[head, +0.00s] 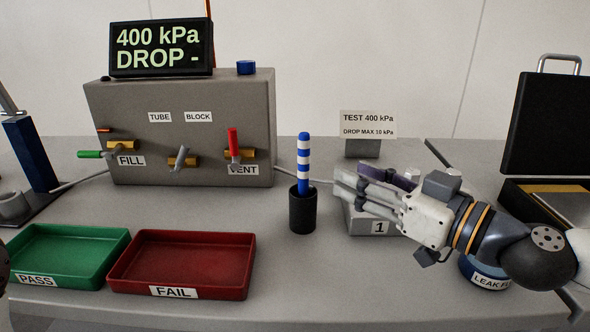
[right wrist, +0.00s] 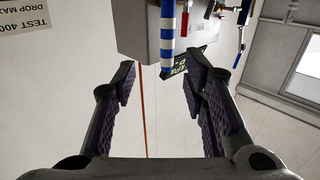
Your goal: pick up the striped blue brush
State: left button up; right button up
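The striped blue brush (head: 303,165) has a blue and white banded handle and stands upright in a black cup (head: 303,212); its lower end is hidden in the cup. My right gripper (head: 347,182) is to the right of the brush, its fingers pointing left toward the handle, with a gap between. In the right wrist view, the gripper (right wrist: 161,76) is open and empty. The striped handle (right wrist: 167,32) shows beyond the fingertips, roughly in line with the space between them.
A grey block marked 1 (head: 372,223) sits under the right gripper. A red FAIL tray (head: 185,262) and a green PASS tray (head: 68,255) lie to the left. The grey valve box (head: 180,130) stands behind. An open black case (head: 550,130) is at right.

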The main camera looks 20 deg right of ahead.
aim_at(308, 164)
jog(key=b+x, duration=0.1)
jog(key=x, duration=0.6)
jog(key=a+f+b+x, duration=0.1)
jog(key=x, duration=0.2)
jog(key=shift+w+a+b, duration=0.1)
jog(key=shift+b, duration=0.2)
jog(key=shift+w+a+r, duration=0.1)
jog(key=shift+w+a, duration=0.05)
jog(key=shift+w, duration=0.1)
pick_arm(q)
jog(key=shift+g, duration=0.7)
jog(key=s+f, duration=0.1)
jog(key=s, duration=0.1)
jog(key=s+f, duration=0.2)
jog(key=shift+s+f, duration=0.15)
pick_arm(e)
jog(key=shift+s+r, duration=0.1)
jog(key=shift+r, duration=0.05)
grip_shut()
